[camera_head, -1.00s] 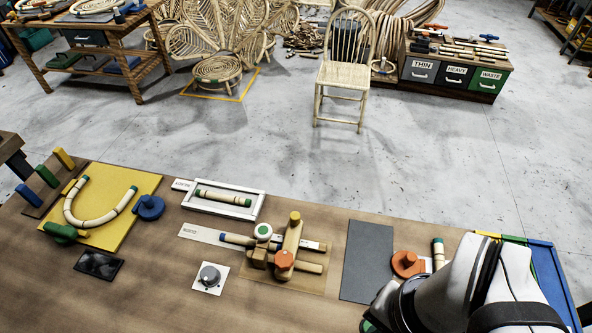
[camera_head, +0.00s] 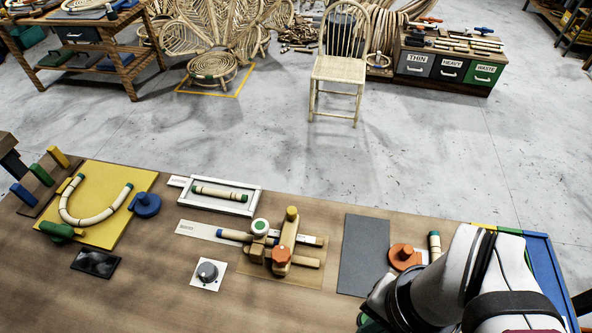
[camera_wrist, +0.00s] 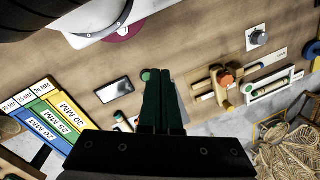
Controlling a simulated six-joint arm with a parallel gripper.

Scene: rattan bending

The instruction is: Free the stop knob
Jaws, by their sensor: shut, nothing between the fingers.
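An orange knob (camera_head: 281,255) sits on the front of a wooden clamp fixture (camera_head: 290,225) in the head view. No label marks it as the stop knob. In the wrist view the orange knob (camera_wrist: 226,78) is right of my gripper (camera_wrist: 162,75), with a clear gap. My gripper's dark green fingers are together and empty.
A grey dial (camera_head: 208,272) stands in front of the fixture. A white frame (camera_head: 227,209) with a rattan piece lies behind it. A grey mat (camera_head: 366,262) and an orange disc (camera_head: 403,257) are to the right. A labelled tray (camera_wrist: 45,120) stands left in the wrist view.

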